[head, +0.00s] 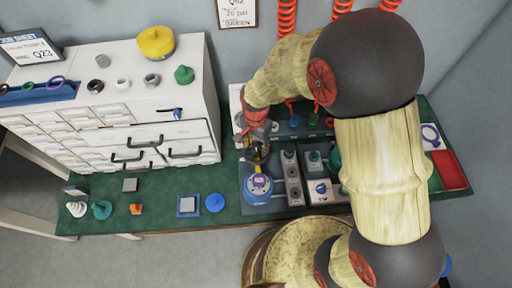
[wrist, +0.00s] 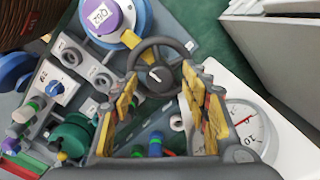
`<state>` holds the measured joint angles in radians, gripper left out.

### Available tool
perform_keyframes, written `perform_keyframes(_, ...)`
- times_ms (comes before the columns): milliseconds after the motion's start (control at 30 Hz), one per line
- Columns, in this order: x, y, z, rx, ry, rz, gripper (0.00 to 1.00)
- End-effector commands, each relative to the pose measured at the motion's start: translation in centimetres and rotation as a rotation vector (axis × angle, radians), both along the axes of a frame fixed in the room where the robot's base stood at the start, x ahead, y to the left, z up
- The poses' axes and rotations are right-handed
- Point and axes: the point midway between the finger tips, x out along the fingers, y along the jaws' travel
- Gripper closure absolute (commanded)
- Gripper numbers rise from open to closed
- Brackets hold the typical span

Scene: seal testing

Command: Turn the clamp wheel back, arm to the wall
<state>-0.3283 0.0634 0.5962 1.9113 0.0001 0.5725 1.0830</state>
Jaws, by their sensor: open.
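The clamp wheel (wrist: 155,73), a dark ring with spokes and a white mark on its hub, lies just beyond and between my fingertips in the wrist view. My gripper (wrist: 160,82) is open, its yellow-padded fingers on either side of the wheel's near part; I cannot tell whether they touch it. In the head view my gripper (head: 257,150) is above the back of the test rig. A yellow clamp arm (wrist: 131,39) reaches from near the wheel over a blue round fixture (head: 258,195). A purple labelled disc (wrist: 102,17) sits on top of that fixture.
A white-faced gauge (wrist: 247,128) stands close to the right finger. Control blocks (head: 292,180) and a blue-knobbed unit (head: 321,190) stand right of the fixture. A white drawer cabinet (head: 150,100) is to the left. Green bench top (head: 160,215) is partly free at front left.

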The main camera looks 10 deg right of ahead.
Motion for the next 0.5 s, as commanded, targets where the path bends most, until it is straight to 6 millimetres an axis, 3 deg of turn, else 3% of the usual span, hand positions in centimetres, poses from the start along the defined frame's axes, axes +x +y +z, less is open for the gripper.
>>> perform_keyframes(367,0.06,0.02,-0.65,0.001,-0.002,0.001,0.54)
perform_keyframes(500,0.06,0.02,-0.65,0.001,-0.002,0.001,0.61)
